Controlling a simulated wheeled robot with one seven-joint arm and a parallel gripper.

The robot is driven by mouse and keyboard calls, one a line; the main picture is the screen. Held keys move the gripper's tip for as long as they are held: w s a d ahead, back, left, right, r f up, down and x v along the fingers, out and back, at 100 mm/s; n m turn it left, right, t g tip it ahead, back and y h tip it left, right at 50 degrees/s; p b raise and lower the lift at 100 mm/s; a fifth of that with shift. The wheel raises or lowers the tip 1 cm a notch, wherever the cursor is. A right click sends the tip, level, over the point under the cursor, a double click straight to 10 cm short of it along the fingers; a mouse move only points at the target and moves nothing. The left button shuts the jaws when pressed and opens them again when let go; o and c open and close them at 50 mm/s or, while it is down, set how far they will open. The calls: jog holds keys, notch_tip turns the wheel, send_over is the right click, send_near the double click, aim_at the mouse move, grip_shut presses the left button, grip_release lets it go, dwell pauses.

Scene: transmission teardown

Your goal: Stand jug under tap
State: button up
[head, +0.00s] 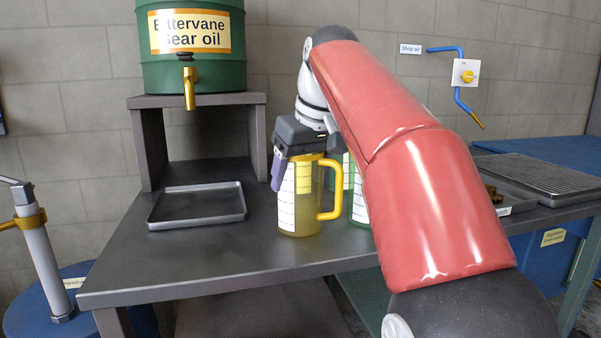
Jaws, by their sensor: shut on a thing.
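A clear yellowish jug (310,205) with a yellow handle and white measuring scale stands upright at the middle of the bench; I cannot tell whether its base touches the top. My gripper (290,170) is shut on the jug's rim from above, a purple finger showing on its left side. The brass tap (189,88) sticks out from a green gear oil drum (192,62) on a raised stand, up and to the left of the jug. A shallow grey tray (197,206) lies on the bench below the tap, empty.
The dark stand (150,148) has legs on both sides behind the tray. A greenish jug (357,190) stands just behind the held jug, partly hidden by my arm. A grated tray (540,172) lies at right. The bench front (200,262) is clear.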

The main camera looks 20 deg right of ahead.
jog(key=shift+f, duration=0.2)
jog(key=o, duration=1)
jog(key=shift+b, duration=0.45)
